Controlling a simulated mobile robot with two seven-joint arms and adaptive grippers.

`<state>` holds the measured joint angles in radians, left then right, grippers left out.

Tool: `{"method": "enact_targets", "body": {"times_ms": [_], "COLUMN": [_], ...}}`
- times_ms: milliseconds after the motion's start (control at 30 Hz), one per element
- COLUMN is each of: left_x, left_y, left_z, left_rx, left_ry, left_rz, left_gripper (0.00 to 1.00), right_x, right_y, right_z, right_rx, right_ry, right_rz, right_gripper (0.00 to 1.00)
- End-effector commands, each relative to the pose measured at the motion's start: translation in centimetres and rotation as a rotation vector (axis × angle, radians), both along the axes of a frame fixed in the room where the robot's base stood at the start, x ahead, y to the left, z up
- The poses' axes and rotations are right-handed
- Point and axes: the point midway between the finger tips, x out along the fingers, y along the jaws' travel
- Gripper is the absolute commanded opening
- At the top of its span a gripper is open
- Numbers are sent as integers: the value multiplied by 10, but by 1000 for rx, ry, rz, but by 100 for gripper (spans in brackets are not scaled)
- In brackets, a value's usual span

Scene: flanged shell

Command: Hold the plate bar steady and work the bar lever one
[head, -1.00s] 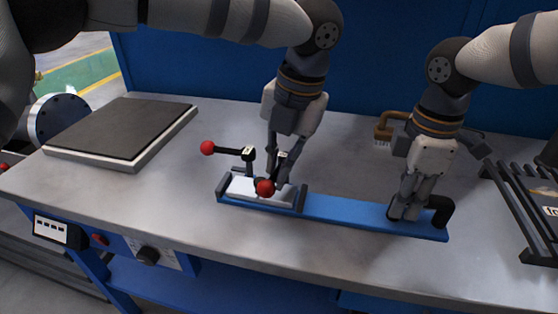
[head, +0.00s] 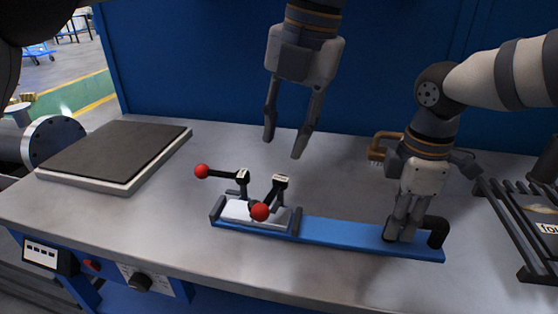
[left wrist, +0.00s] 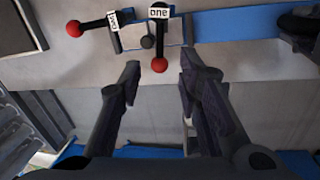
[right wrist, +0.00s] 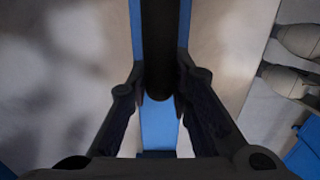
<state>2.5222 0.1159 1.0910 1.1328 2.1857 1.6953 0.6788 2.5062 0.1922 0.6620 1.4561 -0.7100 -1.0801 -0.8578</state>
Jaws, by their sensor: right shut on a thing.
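The blue plate bar (head: 340,235) lies flat on the bench with a white block (head: 238,212) on its left part. Lever one (head: 272,190) slants toward the front, its red ball (head: 260,211) low; its "one" label shows in the left wrist view (left wrist: 159,12). Lever two (head: 225,174), labelled in the left wrist view (left wrist: 113,19), points left with a red ball. My left gripper (head: 284,145) is open and empty, above and behind lever one. My right gripper (head: 400,236) is shut on the bar's black handle (head: 438,228), also in the right wrist view (right wrist: 158,45).
A dark-topped slab (head: 115,152) lies on the bench at the left. A brown-handled brush (head: 380,150) lies behind my right gripper. A black rack (head: 515,220) stands at the right. The bench between slab and bar is clear.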

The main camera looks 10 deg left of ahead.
Motion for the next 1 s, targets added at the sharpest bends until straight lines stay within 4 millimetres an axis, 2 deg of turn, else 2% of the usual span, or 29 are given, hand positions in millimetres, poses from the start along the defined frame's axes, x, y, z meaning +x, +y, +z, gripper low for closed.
{"method": "enact_targets", "body": {"times_ms": [133, 467, 500, 567, 867, 1000], "left_x": [0, -1, 0, 0, -1, -1], "left_y": [-2, -2, -2, -2, -2, -2], "left_z": [10, 11, 11, 11, 11, 11], "left_rx": [-1, 0, 0, 0, 0, 0], "left_ry": [1, 2, 2, 2, 1, 1], "left_rz": [0, -1, -1, -1, 0, 0], "left_gripper": [31, 31, 31, 31, 31, 31], "right_x": [0, 0, 0, 0, 0, 1], "right_y": [-1, -1, -1, -1, 0, 0], "right_z": [-1, -1, -1, -1, 1, 20], "right_rx": [-1, -1, -1, -1, 0, 0], "right_ry": [3, 3, 3, 3, 1, -4], "right_rz": [-1, -1, -1, -1, -1, -2], "right_gripper": [0, 0, 29, 42, 43, 43]}}
